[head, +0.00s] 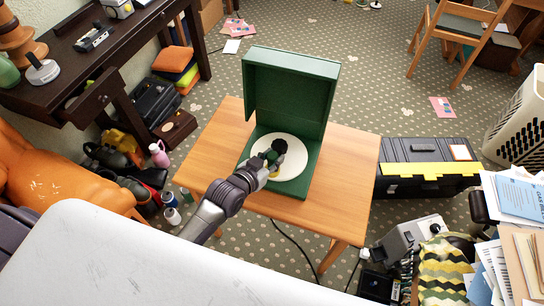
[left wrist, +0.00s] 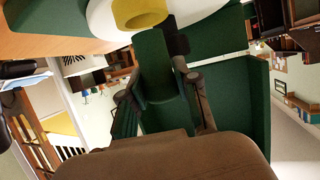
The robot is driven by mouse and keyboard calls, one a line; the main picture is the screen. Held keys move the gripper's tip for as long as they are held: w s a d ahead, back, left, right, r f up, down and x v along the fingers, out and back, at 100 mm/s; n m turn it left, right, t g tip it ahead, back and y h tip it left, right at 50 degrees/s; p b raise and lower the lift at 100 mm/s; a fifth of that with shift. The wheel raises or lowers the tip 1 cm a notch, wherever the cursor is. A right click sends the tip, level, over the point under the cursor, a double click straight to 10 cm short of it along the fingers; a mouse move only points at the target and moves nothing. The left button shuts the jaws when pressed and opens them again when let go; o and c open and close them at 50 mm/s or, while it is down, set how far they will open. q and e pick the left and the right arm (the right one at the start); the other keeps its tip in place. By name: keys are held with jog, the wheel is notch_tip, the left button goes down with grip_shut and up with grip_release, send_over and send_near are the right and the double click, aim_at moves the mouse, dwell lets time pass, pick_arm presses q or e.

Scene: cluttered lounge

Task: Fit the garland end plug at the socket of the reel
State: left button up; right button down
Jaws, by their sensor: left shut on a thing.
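An open green case (head: 290,92) stands on the wooden table with its lid upright. A white reel disc (head: 293,170) lies in its base, and a yellow part (head: 274,174) shows beside my gripper. My left gripper (head: 274,155) reaches over the disc from the lower left. In the left wrist view its fingers (left wrist: 160,88) are shut on a dark green block, which looks like the garland end plug (left wrist: 157,62). The block's far end is close to the white disc (left wrist: 185,12) and its yellow centre (left wrist: 138,12). Contact and the socket itself cannot be made out. My right gripper is out of view.
The wooden table (head: 222,142) has bare top on both sides of the case. A black and yellow toolbox (head: 425,168) stands to its right on the floor. An orange armchair (head: 50,178) and a white surface (head: 150,262) are nearer. A cable (head: 295,243) hangs below the table.

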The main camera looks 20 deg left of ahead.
pick_arm(q)
jog(key=shift+r+p, duration=0.1)
jog(key=shift+p, duration=0.8)
dwell(1.4)
jog(key=shift+f+b, duration=0.95)
jog(key=shift+f, duration=0.45)
jog(key=o, duration=1)
jog(key=v, duration=1.2)
